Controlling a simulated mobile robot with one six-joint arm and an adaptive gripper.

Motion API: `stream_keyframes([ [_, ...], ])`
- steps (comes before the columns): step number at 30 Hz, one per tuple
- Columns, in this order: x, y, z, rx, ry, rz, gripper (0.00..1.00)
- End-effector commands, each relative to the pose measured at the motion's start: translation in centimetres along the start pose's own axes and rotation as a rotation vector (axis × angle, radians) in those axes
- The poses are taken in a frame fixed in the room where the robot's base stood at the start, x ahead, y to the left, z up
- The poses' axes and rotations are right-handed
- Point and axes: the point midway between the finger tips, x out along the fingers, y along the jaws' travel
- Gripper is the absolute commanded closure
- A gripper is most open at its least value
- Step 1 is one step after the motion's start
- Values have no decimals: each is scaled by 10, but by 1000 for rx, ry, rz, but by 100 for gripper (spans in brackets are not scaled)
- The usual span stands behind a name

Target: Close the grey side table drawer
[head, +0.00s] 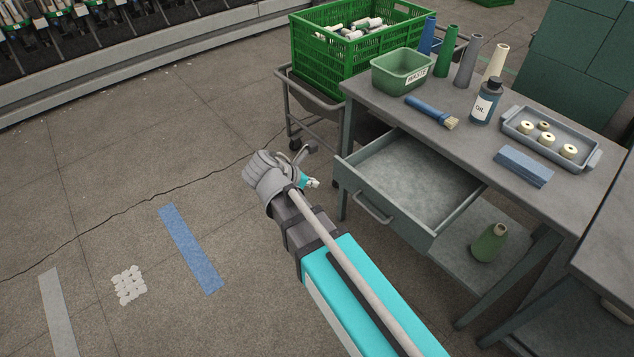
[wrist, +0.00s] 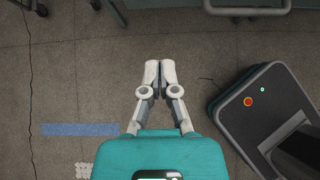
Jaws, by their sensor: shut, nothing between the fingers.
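The grey side table (head: 395,110) stands at the right in the head view. Its drawer (head: 412,180) is pulled out and looks empty, and the bar handle (head: 372,210) is on its front panel. My gripper (head: 314,183) is left of the drawer front, apart from it, and partly hidden behind my wrist. In the wrist view my gripper (wrist: 160,72) is shut and empty above the floor. A grey handle bar (wrist: 247,11), which looks like the drawer's, shows at the top right edge there.
A cart with a green crate (head: 330,65) stands behind the table's left end. The tabletop holds a waste bin (head: 402,72), brush (head: 432,112), oil bottle (head: 485,100), tray (head: 590,158) and cones.

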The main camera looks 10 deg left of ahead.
Motion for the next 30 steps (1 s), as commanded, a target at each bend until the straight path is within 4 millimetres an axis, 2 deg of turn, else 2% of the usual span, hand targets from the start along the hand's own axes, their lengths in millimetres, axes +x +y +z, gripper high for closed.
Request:
stream_keyframes([
  [26, 96, 0, -2, 2, 0, -1, 100],
  [30, 104, 0, 13, 3, 0, -2, 100],
])
